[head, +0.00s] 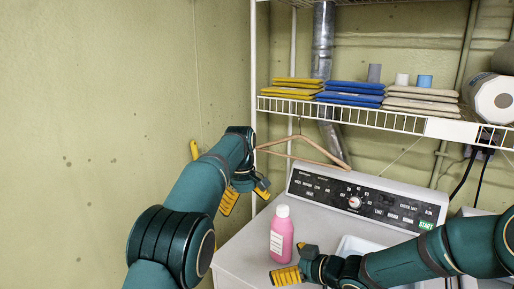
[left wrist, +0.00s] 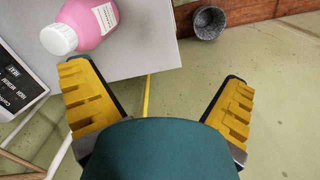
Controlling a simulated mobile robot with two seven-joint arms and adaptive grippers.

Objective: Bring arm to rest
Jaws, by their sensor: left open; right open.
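My left gripper (head: 248,198) hangs at the left edge of the washing machine, beside the wire shelf's post. Its yellow-padded fingers are spread with nothing between them, as the left wrist view also shows (left wrist: 158,78). My right gripper (head: 288,262) is low over the front of the machine top, its yellow finger pads apart and empty. A pink bottle (head: 281,236) with a white cap stands upright on the machine, between the two grippers. It also shows at the top left of the left wrist view (left wrist: 92,22), apart from the left gripper.
The washing machine's control panel (head: 365,201) rises behind the bottle. A wire shelf (head: 350,115) above holds folded cloths and a paper roll (head: 492,98). A wooden hanger (head: 300,150) hangs from it. A grey bucket (left wrist: 209,22) stands on the floor. The left wall is bare.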

